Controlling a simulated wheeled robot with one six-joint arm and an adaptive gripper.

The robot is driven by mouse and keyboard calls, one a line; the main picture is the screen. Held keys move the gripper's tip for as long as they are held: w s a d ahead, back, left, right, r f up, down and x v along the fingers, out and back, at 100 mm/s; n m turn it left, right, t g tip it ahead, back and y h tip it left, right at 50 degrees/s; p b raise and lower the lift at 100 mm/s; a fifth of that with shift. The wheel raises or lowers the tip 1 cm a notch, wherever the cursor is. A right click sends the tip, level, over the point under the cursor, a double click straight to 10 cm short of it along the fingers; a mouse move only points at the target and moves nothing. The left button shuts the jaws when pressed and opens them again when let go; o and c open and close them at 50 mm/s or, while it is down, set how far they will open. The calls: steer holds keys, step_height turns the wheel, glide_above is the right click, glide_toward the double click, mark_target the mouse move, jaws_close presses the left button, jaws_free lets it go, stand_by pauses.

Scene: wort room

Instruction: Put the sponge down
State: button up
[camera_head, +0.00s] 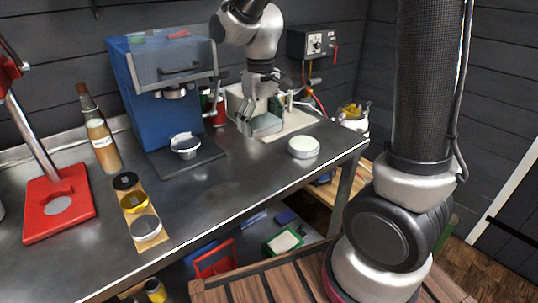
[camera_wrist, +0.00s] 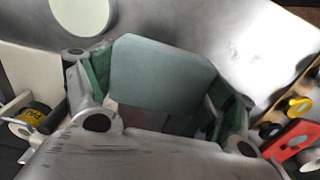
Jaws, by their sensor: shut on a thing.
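My gripper (camera_head: 262,112) is over the back right part of the metal bench, pointing down. It is shut on a flat grey-green block, the sponge (camera_head: 266,125). In the wrist view the sponge (camera_wrist: 160,75) sits between the green pads of my gripper (camera_wrist: 158,90), and its broad face is visible. The sponge is close to the bench top (camera_head: 235,190); I cannot tell whether it touches it. Its lower side is hidden.
A blue machine (camera_head: 165,85) stands to the left. The bench's front middle is clear.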

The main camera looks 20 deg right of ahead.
mark_target(262, 161)
step_height(262, 161, down, 10)
steer(key=shift+s+r, duration=0.1)
steer(key=shift+r, duration=0.1)
steer(key=shift+a+f, duration=0.1)
steer(key=shift+f, duration=0.05)
steer(key=o, duration=1.1)
steer(key=shift+o, duration=0.2)
step_height(262, 161, up, 12)
steer(key=shift+f, duration=0.15)
steer(key=shift+r, duration=0.35)
steer(key=shift+d+r, duration=0.2)
steer(key=s+d+r+m+t, duration=0.1)
steer(key=s+d+r+t, duration=0.1)
steer(key=s+d, duration=0.5)
steer(key=s+d+r+m+t, duration=0.2)
steer(key=s+d+r, duration=0.2)
steer(key=s+d, duration=0.3)
steer(key=s, duration=0.5)
steer(key=shift+d+r, duration=0.25)
steer(key=shift+r, duration=0.05)
